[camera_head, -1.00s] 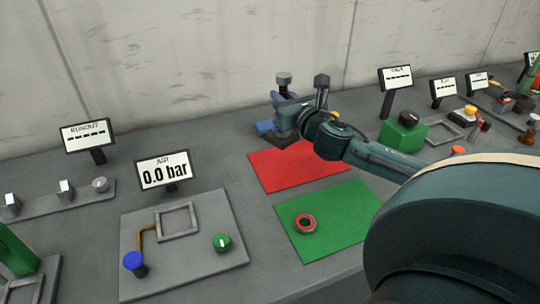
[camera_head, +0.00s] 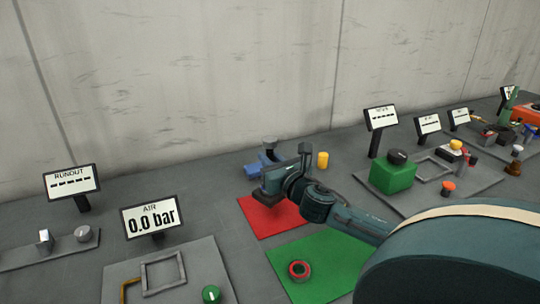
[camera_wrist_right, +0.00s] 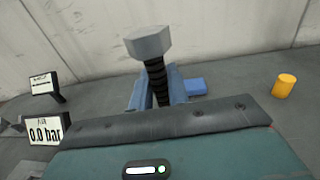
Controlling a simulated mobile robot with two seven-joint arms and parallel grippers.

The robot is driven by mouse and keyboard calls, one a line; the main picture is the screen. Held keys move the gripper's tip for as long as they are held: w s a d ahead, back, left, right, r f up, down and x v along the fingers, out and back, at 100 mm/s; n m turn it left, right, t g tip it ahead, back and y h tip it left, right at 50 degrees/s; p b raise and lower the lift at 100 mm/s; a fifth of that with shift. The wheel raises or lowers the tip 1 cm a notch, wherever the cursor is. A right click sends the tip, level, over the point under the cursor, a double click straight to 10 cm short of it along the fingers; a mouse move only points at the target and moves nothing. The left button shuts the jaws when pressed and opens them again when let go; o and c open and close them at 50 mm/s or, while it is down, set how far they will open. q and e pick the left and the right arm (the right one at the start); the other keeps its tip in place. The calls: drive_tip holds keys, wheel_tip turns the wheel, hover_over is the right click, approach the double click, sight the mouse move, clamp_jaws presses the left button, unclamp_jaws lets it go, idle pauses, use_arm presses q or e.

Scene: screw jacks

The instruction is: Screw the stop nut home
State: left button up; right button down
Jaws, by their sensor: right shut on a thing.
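My left gripper is not in view.
A red-rimmed ring (camera_head: 299,270) lies on the green mat (camera_head: 325,250). A yellow cylinder (camera_head: 322,160) stands right of the jack. The red mat (camera_head: 262,222) is clear in front. An AIR display (camera_head: 150,215) reads 0.0 bar. A green box (camera_head: 392,175) stands right of my arm.

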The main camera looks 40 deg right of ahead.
drive_tip(key=shift+f+b, duration=0.4)
drive_tip(key=shift+f, duration=1.75)
drive_tip(key=c, duration=1.3)
unclamp_jaws()
drive_tip(key=shift+f, duration=0.15)
drive_tip(key=shift+c, duration=0.2)
drive_tip(key=shift+s, duration=0.1)
drive_tip(key=b+v, duration=0.1)
drive_tip(key=v, duration=1.1)
